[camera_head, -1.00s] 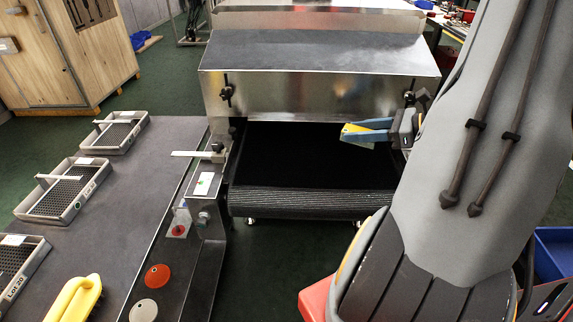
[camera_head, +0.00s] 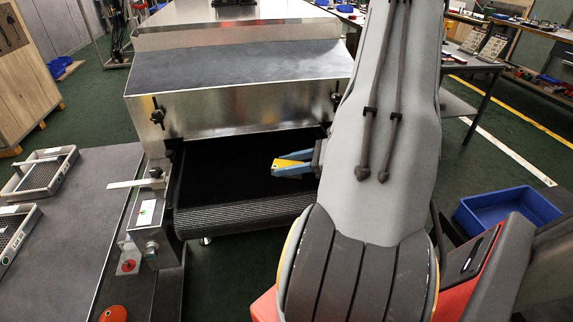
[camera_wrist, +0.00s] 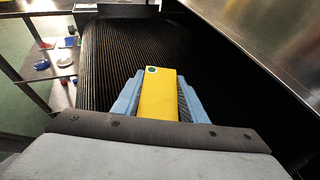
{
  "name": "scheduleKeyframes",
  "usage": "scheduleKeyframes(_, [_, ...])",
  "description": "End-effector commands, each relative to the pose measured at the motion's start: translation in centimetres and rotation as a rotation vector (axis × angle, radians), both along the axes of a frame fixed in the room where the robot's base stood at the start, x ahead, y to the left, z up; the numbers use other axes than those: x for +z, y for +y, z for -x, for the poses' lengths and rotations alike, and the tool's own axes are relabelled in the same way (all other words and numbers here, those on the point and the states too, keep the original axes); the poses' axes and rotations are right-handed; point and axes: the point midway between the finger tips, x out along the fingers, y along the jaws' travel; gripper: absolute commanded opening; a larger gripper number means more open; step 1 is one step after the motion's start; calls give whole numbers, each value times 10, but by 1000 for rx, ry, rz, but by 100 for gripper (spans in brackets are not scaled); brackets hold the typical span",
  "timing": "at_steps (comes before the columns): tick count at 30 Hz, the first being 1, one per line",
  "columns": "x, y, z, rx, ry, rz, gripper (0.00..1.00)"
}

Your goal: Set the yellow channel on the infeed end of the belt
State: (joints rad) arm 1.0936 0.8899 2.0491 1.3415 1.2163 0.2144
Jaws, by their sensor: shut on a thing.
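The yellow channel (camera_wrist: 158,97) is held between the blue fingers of my gripper (camera_head: 292,168). In the wrist view it shows as a long yellow piece with a dark round mark at its far end, and the blue fingers lie on both sides of it. In the head view only a small yellow part (camera_head: 290,164) shows. My gripper is over the right part of the black ribbed belt (camera_head: 240,214), in front of the dryer opening. I cannot tell whether the channel touches the belt.
The metal dryer hood (camera_head: 240,105) stands just behind the belt. A dark side table (camera_head: 75,225) with wire trays (camera_head: 42,173) is at the left. A blue bin (camera_head: 505,209) is at the right. The visible belt is otherwise clear.

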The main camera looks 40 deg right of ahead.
Motion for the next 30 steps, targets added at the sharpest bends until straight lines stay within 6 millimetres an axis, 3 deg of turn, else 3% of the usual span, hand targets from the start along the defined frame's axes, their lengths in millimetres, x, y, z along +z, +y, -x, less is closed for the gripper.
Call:
scheduleKeyframes(11, [-4, 0, 0, 0, 0, 0, 13])
scheduleKeyframes(12, [-4, 0, 0, 0, 0, 0, 44])
scheduleKeyframes(15, [-3, 0, 0, 0, 0, 0, 58])
scheduleKeyframes(26, [2, 0, 0, 0, 0, 0, 58])
scheduleKeyframes(30, [6, -11, 13, -4, -1, 1, 58])
